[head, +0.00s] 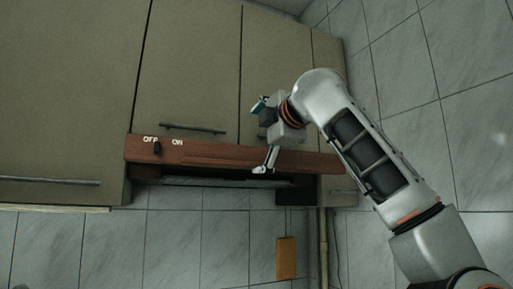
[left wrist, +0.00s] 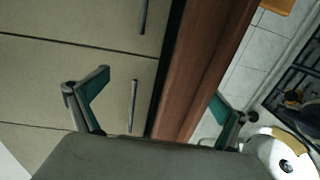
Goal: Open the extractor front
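The extractor front is a reddish-brown wooden strip (head: 215,154) below the upper cabinets, marked OFF and ON beside a small black switch (head: 157,146). A dark recess with a grey panel shows under it. My left gripper (head: 263,137) is at the right part of the front, its arm entering from the lower right. Its fingers are spread, one up by the cabinet door and one at the strip's lower edge. In the left wrist view, the open fingers (left wrist: 158,97) appear on either side of the wooden front (left wrist: 205,65), with nothing visibly gripped. My right gripper is not in view.
Cabinet doors (head: 190,70) with bar handles (head: 192,128) are above the front. An orange board (head: 286,258) hangs on the tiled wall below. A stove grate (left wrist: 295,82) and a white pot (left wrist: 285,155) show in the left wrist view.

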